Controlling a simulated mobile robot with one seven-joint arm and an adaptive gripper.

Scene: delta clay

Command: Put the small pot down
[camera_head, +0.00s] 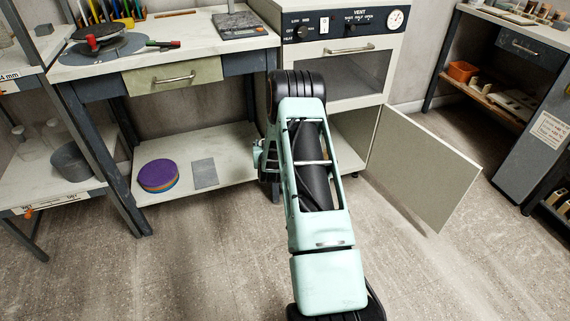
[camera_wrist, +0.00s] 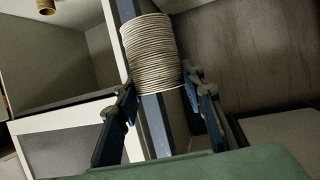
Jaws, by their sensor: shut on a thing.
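A small pale pot (camera_wrist: 150,50) with fine ribs around its wall shows in the wrist view, at the ends of my gripper (camera_wrist: 160,92). The two dark blue fingers stand on either side of its lower end in the picture, and my gripper is shut on it. The pot looks tilted slightly in that view. I cannot tell what lies directly beneath the pot.
A kiln-like cabinet (camera_head: 340,72) has its lower door (camera_head: 425,170) swung open. A workbench (camera_head: 200,45) stands left of it, with purple discs (camera_head: 158,175) on its lower shelf. Another bench (camera_head: 520,28) is at right. A brown cylinder (camera_wrist: 47,7) shows in the wrist view. Floor is clear.

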